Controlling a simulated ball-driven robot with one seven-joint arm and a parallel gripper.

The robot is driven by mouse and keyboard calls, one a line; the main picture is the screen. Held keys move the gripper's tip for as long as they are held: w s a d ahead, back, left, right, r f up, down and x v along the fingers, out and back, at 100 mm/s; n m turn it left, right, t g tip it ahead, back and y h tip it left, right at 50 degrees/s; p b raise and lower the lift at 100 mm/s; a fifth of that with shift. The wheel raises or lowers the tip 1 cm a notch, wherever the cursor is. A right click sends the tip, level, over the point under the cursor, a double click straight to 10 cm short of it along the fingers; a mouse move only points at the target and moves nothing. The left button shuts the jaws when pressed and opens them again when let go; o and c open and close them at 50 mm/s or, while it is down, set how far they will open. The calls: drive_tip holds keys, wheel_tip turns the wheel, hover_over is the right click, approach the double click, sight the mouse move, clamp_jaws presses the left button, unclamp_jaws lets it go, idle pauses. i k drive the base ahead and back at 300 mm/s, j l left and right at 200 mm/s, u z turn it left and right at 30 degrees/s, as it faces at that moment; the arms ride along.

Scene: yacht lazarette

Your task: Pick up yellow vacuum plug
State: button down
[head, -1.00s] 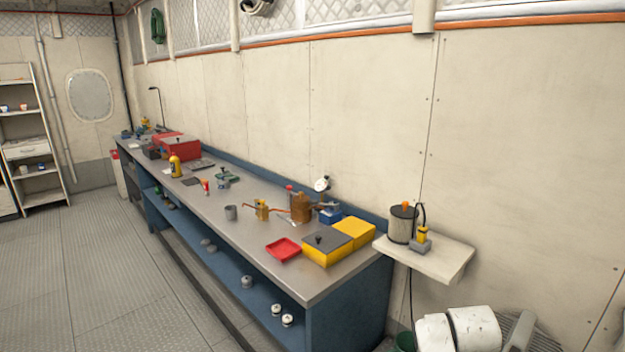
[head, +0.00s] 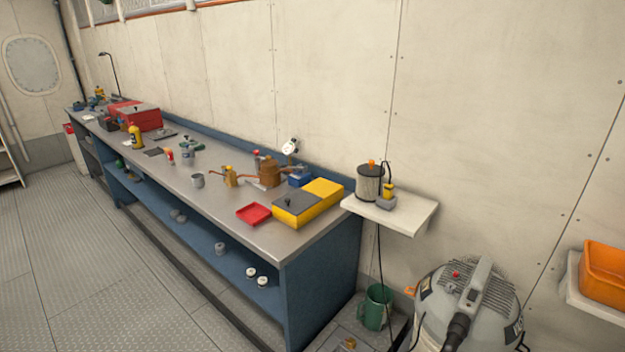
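A small yellow piece (head: 389,189), which looks like the yellow vacuum plug, stands upright in a grey block (head: 386,202) on the small white wall shelf (head: 405,217). A dark cord arches up behind it, and a dark cord hangs below the shelf toward the floor. A grey canister with an orange top (head: 370,183) stands just left of it. The grey vacuum (head: 468,305) with a dark hose sits on the floor below, to the right. My gripper is not in view.
The long blue workbench (head: 335,270) is left of the shelf, with a yellow box (head: 310,207) and red tray (head: 254,213) near its end. A green bucket (head: 375,308) stands on the floor under the shelf. An orange bin (head: 606,272) is at right. Floor at left is clear.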

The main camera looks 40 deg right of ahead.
sight(388, 193)
drive_tip(key=i+j, duration=0.15)
drive_tip(key=i, duration=0.3)
drive_tip(key=i+j, duration=0.15)
drive_tip(key=i, duration=0.25)
drive_tip(key=i+j+z, duration=0.1)
drive_tip(key=i, duration=0.35)
drive_tip(key=i+j, duration=0.3)
drive_tip(key=i, duration=0.15)
